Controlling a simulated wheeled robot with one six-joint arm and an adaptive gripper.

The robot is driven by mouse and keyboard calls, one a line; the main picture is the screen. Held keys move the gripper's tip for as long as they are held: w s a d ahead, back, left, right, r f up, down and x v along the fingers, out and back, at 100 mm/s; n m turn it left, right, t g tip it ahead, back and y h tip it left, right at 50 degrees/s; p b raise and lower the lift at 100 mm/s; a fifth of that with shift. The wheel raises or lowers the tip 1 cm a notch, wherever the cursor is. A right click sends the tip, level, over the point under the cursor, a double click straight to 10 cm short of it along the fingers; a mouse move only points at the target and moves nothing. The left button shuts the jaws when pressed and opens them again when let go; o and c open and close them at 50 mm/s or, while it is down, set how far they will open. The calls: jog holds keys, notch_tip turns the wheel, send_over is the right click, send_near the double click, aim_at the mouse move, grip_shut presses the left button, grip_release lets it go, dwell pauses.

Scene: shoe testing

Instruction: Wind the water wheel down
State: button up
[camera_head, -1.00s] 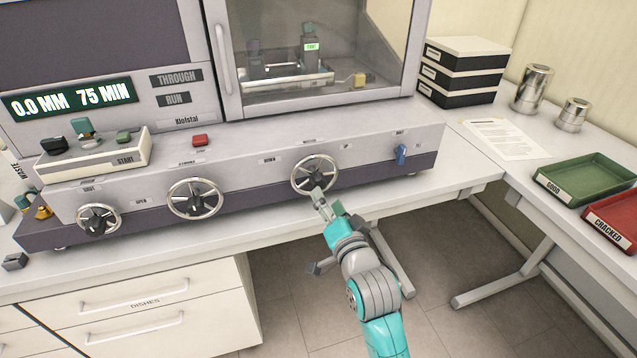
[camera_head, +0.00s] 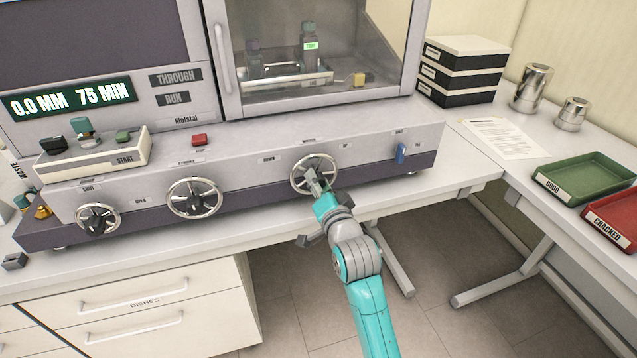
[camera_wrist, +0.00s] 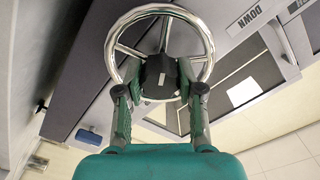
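The water wheel is the rightmost silver handwheel (camera_head: 296,185) on the machine's front. It has thin spokes and a dark hub, and a DOWN label (camera_head: 268,160) is to its left. My gripper (camera_head: 316,177) is at this wheel and hides part of its hub and lower spokes. In the wrist view, the wheel's rim (camera_wrist: 117,37) arcs over my gripper (camera_wrist: 160,82). Its two fingers reach inside the rim, one on each side of the dark hub (camera_wrist: 160,72). The fingers are apart; I cannot tell whether they press on the hub.
Two similar handwheels are to the left, a middle one (camera_head: 195,199) and a far-left one (camera_head: 97,219). A blue switch (camera_head: 401,153) is right of the water wheel. The bench edge runs below. A green tray (camera_head: 590,180) and a red tray (camera_head: 615,218) stand at far right.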

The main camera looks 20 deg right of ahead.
jog(key=c, duration=0.3)
jog(key=n, duration=0.3)
jog(key=shift+n, duration=0.4)
jog(key=n, duration=0.4)
jog(key=shift+n, duration=0.3)
jog(key=n, duration=0.4)
jog(key=shift+n, duration=2.7)
